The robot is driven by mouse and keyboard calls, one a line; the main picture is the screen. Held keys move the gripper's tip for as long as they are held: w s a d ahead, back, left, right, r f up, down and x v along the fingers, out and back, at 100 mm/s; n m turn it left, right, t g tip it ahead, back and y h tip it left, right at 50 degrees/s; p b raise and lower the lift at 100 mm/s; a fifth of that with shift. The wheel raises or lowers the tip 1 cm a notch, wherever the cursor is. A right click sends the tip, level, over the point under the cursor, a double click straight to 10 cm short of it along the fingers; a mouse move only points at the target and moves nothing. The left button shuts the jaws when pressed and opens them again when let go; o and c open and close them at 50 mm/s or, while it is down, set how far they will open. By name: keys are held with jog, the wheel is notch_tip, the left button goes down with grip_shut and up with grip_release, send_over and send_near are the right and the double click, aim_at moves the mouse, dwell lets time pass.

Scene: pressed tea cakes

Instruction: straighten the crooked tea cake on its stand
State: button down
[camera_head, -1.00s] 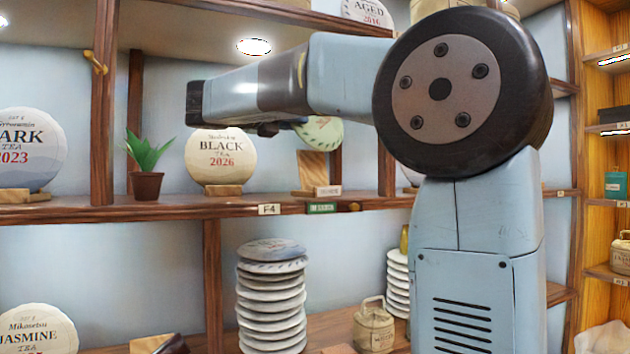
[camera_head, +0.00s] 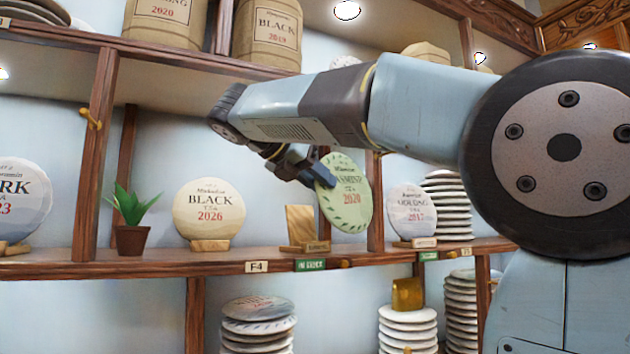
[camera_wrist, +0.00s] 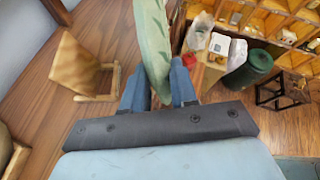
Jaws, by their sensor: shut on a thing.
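The green tea cake (camera_head: 348,202), lettered JASMINE TEA 2020, is off its stand, to its right, held on edge and leaning. My gripper (camera_head: 322,172) is shut on its upper left edge; in the wrist view the cake (camera_wrist: 153,45) shows edge-on between the two fingers (camera_wrist: 160,88). The small wooden stand (camera_head: 300,229) is empty on the shelf; the wrist view shows the stand (camera_wrist: 82,70) to the left of the cake. The cake's lower edge appears above the shelf, but the exact gap is unclear.
On the same shelf (camera_head: 160,264) stand the BLACK 2026 cake (camera_head: 208,212), a potted plant (camera_head: 131,225) and an OOLONG cake (camera_head: 411,212). A wooden post (camera_head: 376,215) rises close behind the green cake. Stacked cakes (camera_head: 258,325) sit on the shelf below.

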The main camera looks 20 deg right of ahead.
jog(key=w+a+f, duration=0.1)
jog(key=w+a, duration=0.1)
jog(key=w, duration=0.4)
jog(key=w+a+f, duration=0.2)
jog(key=w, duration=0.5)
jog(key=shift+a, duration=0.2)
dwell(1.4)
jog(key=shift+f, duration=0.25)
dwell(0.6)
jog(key=c, duration=0.8)
grip_release()
jog(key=shift+o, duration=0.3)
jog(key=o, duration=0.6)
